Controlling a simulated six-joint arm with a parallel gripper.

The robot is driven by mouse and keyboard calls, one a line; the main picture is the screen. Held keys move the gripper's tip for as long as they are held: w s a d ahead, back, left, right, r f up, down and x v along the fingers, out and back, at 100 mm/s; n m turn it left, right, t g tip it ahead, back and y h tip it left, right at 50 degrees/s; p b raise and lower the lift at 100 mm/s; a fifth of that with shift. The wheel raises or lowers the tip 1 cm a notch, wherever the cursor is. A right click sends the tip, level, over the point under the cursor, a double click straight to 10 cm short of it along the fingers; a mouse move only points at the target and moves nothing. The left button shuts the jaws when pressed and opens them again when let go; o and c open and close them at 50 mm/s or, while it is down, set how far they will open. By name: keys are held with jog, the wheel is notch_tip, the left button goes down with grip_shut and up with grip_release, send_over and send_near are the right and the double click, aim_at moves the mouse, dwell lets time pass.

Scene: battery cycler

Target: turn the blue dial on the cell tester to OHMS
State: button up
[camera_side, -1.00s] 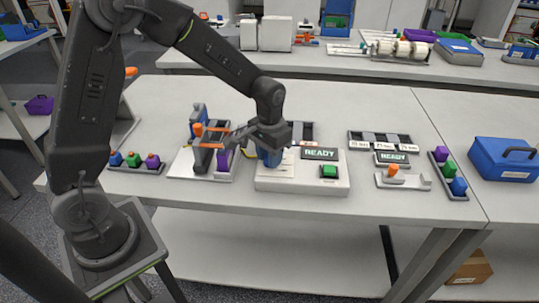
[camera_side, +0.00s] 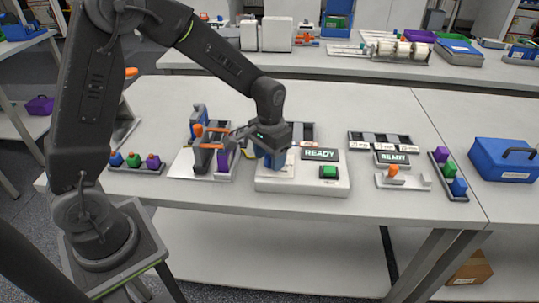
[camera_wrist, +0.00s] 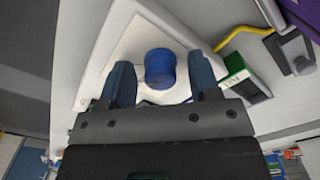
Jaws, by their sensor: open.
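The blue dial (camera_wrist: 160,68) is a round knob on a pale plate of the cell tester in the wrist view. My gripper (camera_wrist: 160,76) is open, with one blue finger on each side of the dial and a gap showing on both sides. In the side view my gripper (camera_side: 272,160) points down over the left part of the white tester (camera_side: 300,183). There the dial cannot be told apart from the blue fingers. The tester has a READY display (camera_side: 320,154) and a green button (camera_side: 329,172). The OHMS mark cannot be read.
A fixture with orange and purple parts (camera_side: 207,155) stands close left of the tester. Another unit with a READY display (camera_side: 392,159) stands to the right, beside a rack of coloured knobs (camera_side: 448,175). A blue case (camera_side: 504,160) is at far right. The table front is clear.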

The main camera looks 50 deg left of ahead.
aim_at(269, 156)
jog(key=shift+r, duration=0.1)
notch_tip(269, 156, up, 14)
dwell(0.5)
jog(key=shift+s, duration=0.1)
jog(key=s+r+t, duration=0.1)
jog(key=s+t, duration=0.1)
jog(key=s, duration=0.7)
jog(key=s+d+r+t, duration=0.1)
jog(key=s+r+t, duration=0.1)
jog(key=s, duration=0.8)
jog(key=shift+s+d+m+t, duration=0.3)
jog(key=shift+t, duration=0.5)
